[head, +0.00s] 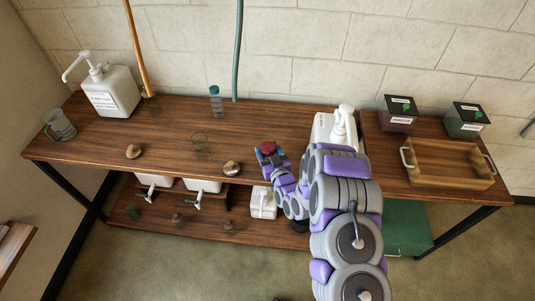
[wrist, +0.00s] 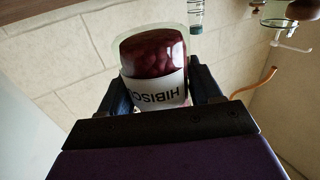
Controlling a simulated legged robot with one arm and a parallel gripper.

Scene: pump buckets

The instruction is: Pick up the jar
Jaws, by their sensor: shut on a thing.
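The jar (wrist: 152,55) has dark red contents and a white label reading "HIBISC…", upside down in the wrist view. It sits between the two fingers of my gripper (wrist: 163,88), which is shut on it. In the head view my gripper (head: 270,160) is over the table's front part, right of the middle, with a dark red patch of the jar (head: 267,147) showing between its fingers. My arm hides part of the table there. I cannot tell whether the jar touches the tabletop.
The wooden table (head: 180,130) carries a white pump bucket (head: 112,92) at left and another (head: 325,127) behind my arm.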

